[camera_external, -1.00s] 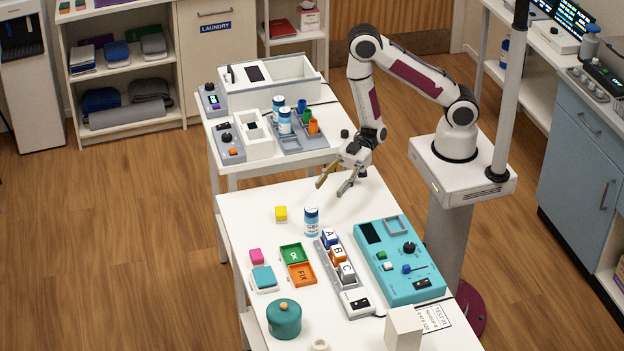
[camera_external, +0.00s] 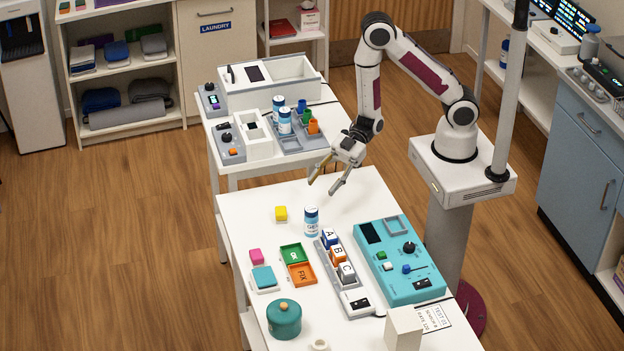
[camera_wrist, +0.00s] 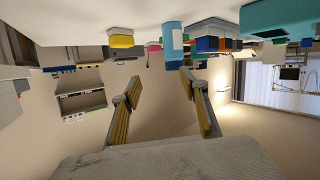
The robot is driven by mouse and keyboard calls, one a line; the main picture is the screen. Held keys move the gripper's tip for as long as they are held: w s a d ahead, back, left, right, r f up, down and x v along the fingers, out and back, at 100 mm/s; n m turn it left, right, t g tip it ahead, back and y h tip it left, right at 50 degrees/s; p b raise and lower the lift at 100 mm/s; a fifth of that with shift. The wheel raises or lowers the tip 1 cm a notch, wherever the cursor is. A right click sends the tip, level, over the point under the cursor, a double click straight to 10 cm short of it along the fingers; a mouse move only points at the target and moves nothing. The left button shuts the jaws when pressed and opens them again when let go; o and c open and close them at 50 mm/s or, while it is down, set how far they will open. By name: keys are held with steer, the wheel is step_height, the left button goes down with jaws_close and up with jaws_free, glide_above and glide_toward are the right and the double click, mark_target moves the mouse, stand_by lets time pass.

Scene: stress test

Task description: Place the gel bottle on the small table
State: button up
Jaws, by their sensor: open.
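The gel bottle (camera_external: 311,222), white and blue with a dark cap, stands upright on the near white table (camera_external: 350,190). In the wrist view it appears upside down as a blue and white cylinder (camera_wrist: 172,45) beyond the fingers. My gripper (camera_external: 322,188) is open and empty, above the far part of this table. It is apart from the bottle. In the wrist view my gripper (camera_wrist: 160,82) has its two yellow-padded fingers spread. A smaller white table (camera_external: 222,165) stands behind, with two similar bottles (camera_external: 284,121) near its grey tray.
Lettered blocks (camera_external: 338,255) in a grey rack and a teal panel (camera_external: 400,270) are nearer the camera. A white bin (camera_external: 290,75), a grey tray (camera_external: 310,143) and colored cups (camera_external: 313,126) crowd the back table.

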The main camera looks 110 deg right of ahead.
steer(key=s+d+r+m+g+h, duration=0.2)
steer(key=s+d+r+m+h, duration=0.2)
steer(key=d+r+h, duration=0.7)
steer(key=s+a+r+m+g, duration=0.1)
steer(key=s+r, duration=0.2)
steer(key=s, duration=0.4)
steer(key=s+a+r+m+g+y, duration=0.1)
steer(key=s+r+m, duration=0.1)
steer(key=s, duration=0.6)
steer(key=s+a+r+m+g+y, duration=0.1)
steer(key=s+r+g, duration=0.1)
steer(key=s+r, duration=0.2)
steer(key=s, duration=0.3)
steer(key=shift+s+a+m, duration=0.3)
steer(key=shift+a+m, duration=0.1)
steer(key=shift+o, duration=0.8)
steer(key=shift+w, duration=0.1)
